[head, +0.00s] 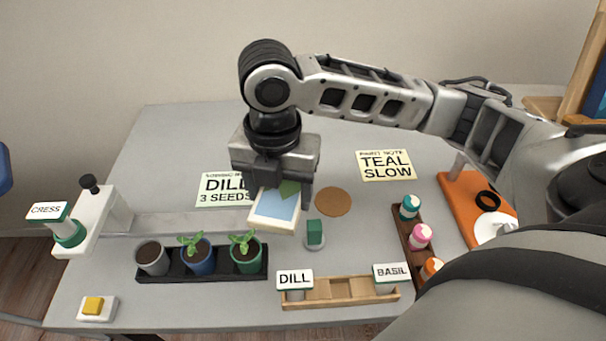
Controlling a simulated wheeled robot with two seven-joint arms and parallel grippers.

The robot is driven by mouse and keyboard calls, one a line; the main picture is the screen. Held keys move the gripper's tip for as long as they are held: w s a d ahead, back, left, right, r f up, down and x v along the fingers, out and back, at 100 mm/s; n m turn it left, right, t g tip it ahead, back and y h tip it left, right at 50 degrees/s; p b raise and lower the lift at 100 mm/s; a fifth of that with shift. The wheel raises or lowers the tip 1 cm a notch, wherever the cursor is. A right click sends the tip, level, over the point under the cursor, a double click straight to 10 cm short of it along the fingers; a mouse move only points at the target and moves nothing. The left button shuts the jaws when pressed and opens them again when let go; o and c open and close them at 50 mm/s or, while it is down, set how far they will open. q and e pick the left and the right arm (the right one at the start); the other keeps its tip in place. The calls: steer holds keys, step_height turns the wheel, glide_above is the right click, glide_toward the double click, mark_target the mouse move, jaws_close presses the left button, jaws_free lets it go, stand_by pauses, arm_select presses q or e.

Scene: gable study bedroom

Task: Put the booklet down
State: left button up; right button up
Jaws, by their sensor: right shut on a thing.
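My right gripper (281,190) reaches in from the right and points down over the middle of the grey table. It is shut on a small booklet (275,212) with a pale cover, a blue panel and a green patch. The booklet is tilted and seems to be held above the table; its top edge is hidden by the fingers. The booklet and gripper partly cover a pale green card reading DILL, 3 SEEDS (222,190). My left gripper does not show.
A black tray (205,277) with several pots, a green block (314,234) and a wooden rack (338,294) stand in front. A cork disc (333,201) and TEAL SLOW card (386,165) lie right of the gripper. Bottles in a brown rack (407,228) stand farther right. The table's back left (190,130) is clear.

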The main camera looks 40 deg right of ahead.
steer(key=n, duration=0.2)
steer(key=shift+s+n, duration=0.15)
steer(key=shift+n, duration=0.15)
steer(key=shift+f+n, duration=0.1)
steer(key=shift+n, duration=0.2)
steer(key=w+d+f, duration=0.2)
steer(key=w+f, duration=0.1)
steer(key=w, duration=0.1)
steer(key=w+d+f+b, duration=0.1)
steer(key=w+f, duration=0.2)
steer(key=w, duration=0.1)
steer(key=w+d+f, duration=0.2)
steer(key=w+f, duration=0.1)
steer(key=w, duration=0.1)
steer(key=shift+d, duration=0.35)
steer(key=shift+w+d+f, duration=0.15)
steer(key=shift+w+f, duration=0.1)
steer(key=shift+f, duration=1.65)
